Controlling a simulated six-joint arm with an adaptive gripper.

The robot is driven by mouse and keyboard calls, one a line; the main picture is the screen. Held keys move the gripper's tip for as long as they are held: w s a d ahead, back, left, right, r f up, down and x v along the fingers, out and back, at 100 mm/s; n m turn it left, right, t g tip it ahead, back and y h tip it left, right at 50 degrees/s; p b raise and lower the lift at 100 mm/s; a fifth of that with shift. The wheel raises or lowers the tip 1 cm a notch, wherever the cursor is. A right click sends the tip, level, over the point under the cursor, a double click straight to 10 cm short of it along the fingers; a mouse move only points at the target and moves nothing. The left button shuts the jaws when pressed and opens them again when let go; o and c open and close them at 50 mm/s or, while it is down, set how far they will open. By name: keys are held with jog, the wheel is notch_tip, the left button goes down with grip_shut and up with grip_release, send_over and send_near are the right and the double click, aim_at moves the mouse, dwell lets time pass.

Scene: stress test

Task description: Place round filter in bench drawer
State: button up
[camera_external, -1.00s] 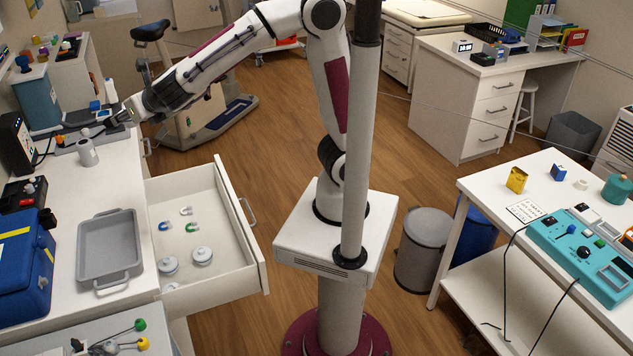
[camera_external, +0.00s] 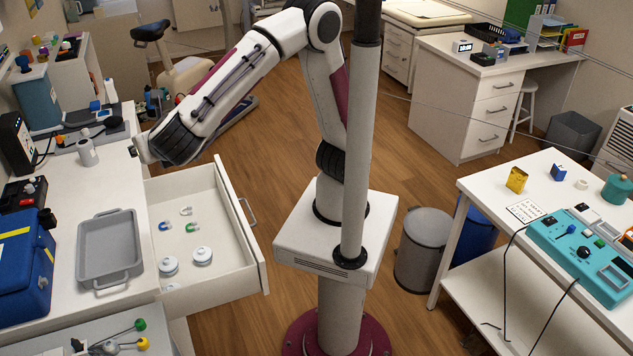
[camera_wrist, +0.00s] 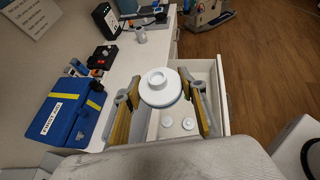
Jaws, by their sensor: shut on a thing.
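In the wrist view my gripper (camera_wrist: 161,98) is shut on a white round filter (camera_wrist: 158,79), a disc with a raised round hub facing the camera. The open bench drawer (camera_external: 241,226) juts from the left bench; its front also shows in the wrist view (camera_wrist: 222,90), partly hidden by the filter and fingers. In the external view my wrist is over the drawer's far end, and the fingers and held filter cannot be made out. Two white round lidded things (camera_external: 169,265) (camera_external: 203,255) lie in the drawer.
A white cup-like thing (camera_external: 86,152) stands behind.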

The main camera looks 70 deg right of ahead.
jog(key=s+a+m+h, duration=0.1)
jog(key=s+a, duration=0.1)
jog(key=s, duration=0.7)
notch_tip(320, 180, down, 25)
jog(key=shift+w+g, duration=0.3)
jog(key=shift+g, duration=0.1)
notch_tip(320, 180, down, 6)
dwell(0.6)
jog(key=shift+f, duration=0.1)
jog(key=shift+f, duration=1.8)
jog(key=shift+f, duration=0.6)
